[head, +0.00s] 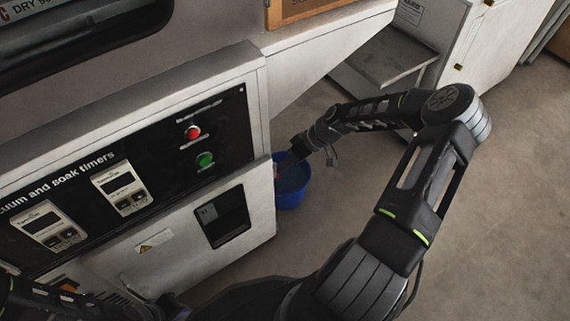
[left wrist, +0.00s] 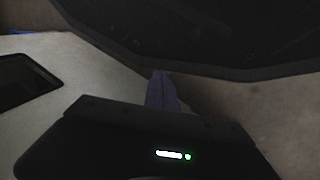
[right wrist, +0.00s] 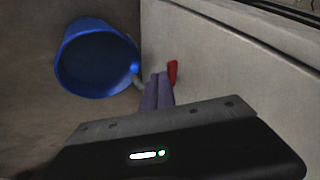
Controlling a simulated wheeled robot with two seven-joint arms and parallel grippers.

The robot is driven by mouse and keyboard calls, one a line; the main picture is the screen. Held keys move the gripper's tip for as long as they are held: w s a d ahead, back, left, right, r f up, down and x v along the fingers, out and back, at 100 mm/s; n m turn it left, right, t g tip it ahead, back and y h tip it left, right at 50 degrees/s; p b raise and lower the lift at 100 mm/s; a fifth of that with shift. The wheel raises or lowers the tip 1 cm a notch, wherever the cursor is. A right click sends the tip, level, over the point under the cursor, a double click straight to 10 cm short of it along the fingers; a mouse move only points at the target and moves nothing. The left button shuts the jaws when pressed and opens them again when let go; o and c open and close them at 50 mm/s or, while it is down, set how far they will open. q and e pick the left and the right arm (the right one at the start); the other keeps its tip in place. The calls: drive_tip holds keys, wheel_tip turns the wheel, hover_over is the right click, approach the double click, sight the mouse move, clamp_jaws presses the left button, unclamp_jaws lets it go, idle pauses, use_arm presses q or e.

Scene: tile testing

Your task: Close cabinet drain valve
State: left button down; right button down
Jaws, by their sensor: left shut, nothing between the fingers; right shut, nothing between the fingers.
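The cabinet drain valve shows in the right wrist view as a red handle (right wrist: 173,73) against the cabinet's pale side, with a short grey outlet (right wrist: 137,79) reaching over a blue bucket. My right gripper (right wrist: 159,76) is shut and empty. Its fingertips are just left of the red handle in that view; I cannot tell whether they touch it. They partly cover the valve body. In the head view my right gripper is beside the cabinet's corner above the blue bucket (head: 291,195). My left gripper (left wrist: 161,76) is shut and empty, low near the cabinet front and a dark body.
The cabinet's control panel (head: 200,140) with red and green buttons and two timers (head: 122,188) stands at the left. A grey metal shelf (head: 385,62) and a pale cabinet (head: 440,35) stand behind. The floor (head: 500,210) at the right is clear.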

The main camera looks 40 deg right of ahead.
drive_tip(key=shift+s+a+r+p, duration=0.15)
drive_tip(key=shift+a+p, duration=0.25)
drive_tip(key=shift+p, duration=0.05)
drive_tip(key=shift+s+a+r+p, duration=0.1)
drive_tip(key=shift+a+r+p, duration=0.05)
drive_tip(key=shift+a+p, duration=0.25)
drive_tip(key=shift+s+a+f, duration=0.1)
drive_tip(key=shift+a+f, duration=0.2)
drive_tip(key=shift+w+d, duration=0.6)
drive_tip(key=shift+d, duration=0.15)
